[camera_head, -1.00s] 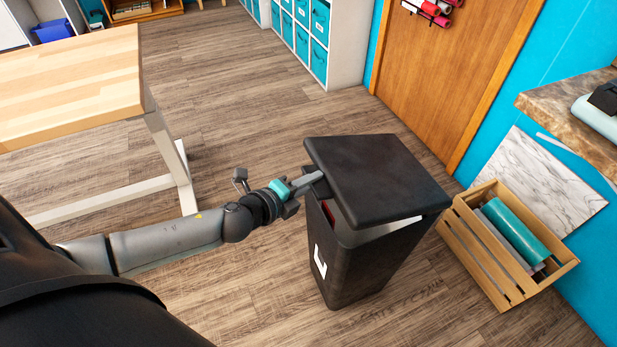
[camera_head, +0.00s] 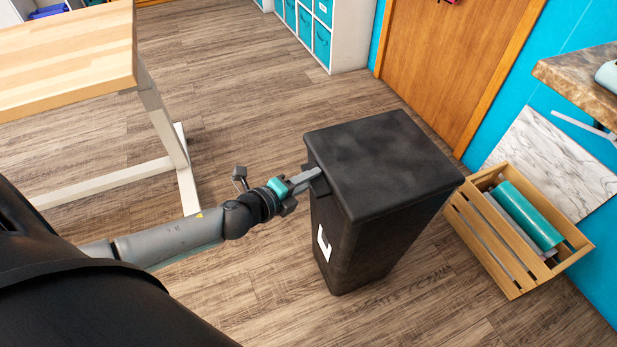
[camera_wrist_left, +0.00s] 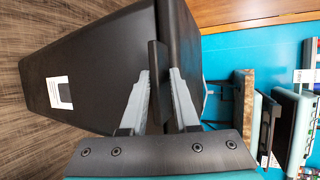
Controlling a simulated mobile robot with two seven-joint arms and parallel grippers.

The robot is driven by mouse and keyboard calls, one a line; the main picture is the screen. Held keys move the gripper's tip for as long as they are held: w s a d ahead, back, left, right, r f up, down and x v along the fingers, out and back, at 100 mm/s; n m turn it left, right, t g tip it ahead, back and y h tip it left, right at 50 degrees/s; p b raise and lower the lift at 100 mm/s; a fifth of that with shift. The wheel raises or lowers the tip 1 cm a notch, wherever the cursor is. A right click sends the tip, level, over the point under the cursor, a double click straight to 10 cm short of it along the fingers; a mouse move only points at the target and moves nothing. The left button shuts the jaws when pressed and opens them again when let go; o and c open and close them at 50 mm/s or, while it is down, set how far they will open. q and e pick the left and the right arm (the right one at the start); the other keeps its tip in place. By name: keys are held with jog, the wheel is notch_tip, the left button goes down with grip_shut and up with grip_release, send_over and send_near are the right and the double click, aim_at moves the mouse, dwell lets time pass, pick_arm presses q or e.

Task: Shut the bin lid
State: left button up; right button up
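The black bin (camera_head: 365,245) stands upright on the floor right of centre in the head view, with a white mark on its front. Its dark lid (camera_head: 380,160) lies level on top, and I see no gap along the visible edges. My left gripper (camera_head: 313,176) is at the lid's left edge, on the small dark tab (camera_head: 319,188) there. In the left wrist view the two grey fingers (camera_wrist_left: 160,75) close on either side of the tab (camera_wrist_left: 157,85). The inside of the bin is hidden. My right gripper is not in view.
A wooden crate (camera_head: 505,285) with a teal roll (camera_head: 528,215) stands right of the bin, close to it. A wood-topped table (camera_head: 65,55) is at the upper left. A brown door (camera_head: 455,60) is behind the bin. Floor is clear left of the bin.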

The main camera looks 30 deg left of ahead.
pick_arm(q)
jog(key=shift+s+d, duration=0.1)
jog(key=shift+d, duration=0.2)
jog(key=shift+s+a+r, duration=0.1)
jog(key=shift+s+r, duration=0.15)
jog(key=shift+s, duration=0.25)
jog(key=p+v, duration=0.3)
jog(key=v, duration=1.1)
jog(key=shift+a+p, duration=0.35)
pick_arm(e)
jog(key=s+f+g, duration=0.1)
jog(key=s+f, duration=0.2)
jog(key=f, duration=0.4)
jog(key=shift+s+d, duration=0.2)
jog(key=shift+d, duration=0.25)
